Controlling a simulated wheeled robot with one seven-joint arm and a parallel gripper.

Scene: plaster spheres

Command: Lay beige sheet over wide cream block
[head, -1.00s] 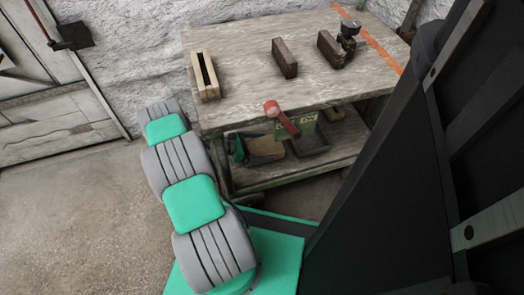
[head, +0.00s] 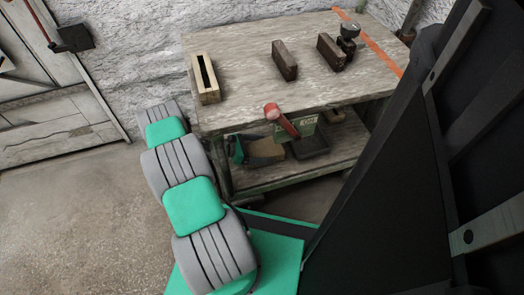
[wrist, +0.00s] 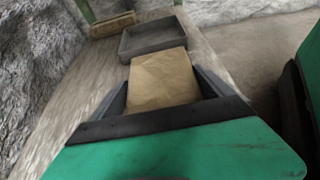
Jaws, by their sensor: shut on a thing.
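The beige sheet (wrist: 162,80) lies between the two dark fingers of my gripper (wrist: 160,84) in the wrist view, its far part reaching toward a grey tray. The gripper is shut on it. In the head view the sheet (head: 265,152) shows as a tan patch on or just above the bench's lower shelf, beside my green gripper body (head: 238,150); the contact below is hidden. A cream block (head: 198,90) with a dark slot stands at the left of the bench top. A tan block (wrist: 112,25) lies past the tray; I cannot tell which block is the wide one.
The grey tray (wrist: 150,37) sits on the lower shelf, close ahead of the sheet. The bench top (head: 240,60) overhangs this shelf. It carries two dark brown blocks (head: 284,60). A red-handled clamp (head: 280,120) hangs at the bench's front edge.

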